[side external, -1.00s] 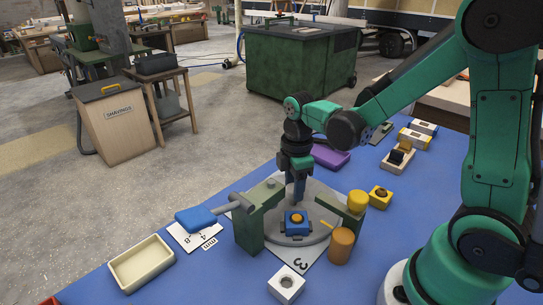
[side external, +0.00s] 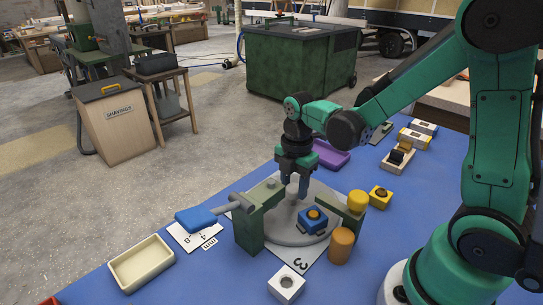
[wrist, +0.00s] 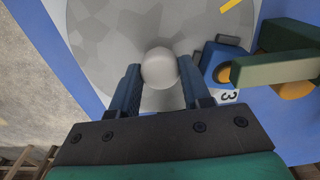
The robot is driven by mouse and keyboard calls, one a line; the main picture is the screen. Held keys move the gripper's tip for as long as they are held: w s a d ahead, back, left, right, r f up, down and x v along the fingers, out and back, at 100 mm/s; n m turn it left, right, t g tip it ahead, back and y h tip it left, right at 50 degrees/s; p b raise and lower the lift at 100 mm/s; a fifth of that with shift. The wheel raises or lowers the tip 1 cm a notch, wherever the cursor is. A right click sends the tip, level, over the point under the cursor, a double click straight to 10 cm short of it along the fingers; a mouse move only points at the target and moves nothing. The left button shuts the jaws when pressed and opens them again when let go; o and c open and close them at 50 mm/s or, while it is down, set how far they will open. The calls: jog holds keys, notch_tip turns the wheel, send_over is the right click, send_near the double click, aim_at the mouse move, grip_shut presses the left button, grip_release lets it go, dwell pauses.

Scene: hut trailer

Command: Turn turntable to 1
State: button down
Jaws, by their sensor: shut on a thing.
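The turntable is a round grey disc (side external: 278,233) on the blue table. My gripper (side external: 298,190) points down over the disc and is shut on the knob. A blue block with an orange top (side external: 313,220) sits on the disc, to the front right. A yellow stripe (wrist: 231,4) shows on the disc in the wrist view. No label 1 is visible.
A green post with a grey bar (side external: 250,225) stands at the disc's left. A white block (side external: 286,284) is in front; a cream tray (side external: 142,263) lies left.

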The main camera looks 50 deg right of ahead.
aim_at(294, 188)
jog(key=shift+n, duration=6.9)
jog(key=shift+c, duration=2)
grip_release()
jog(key=shift+r, duration=2.8)
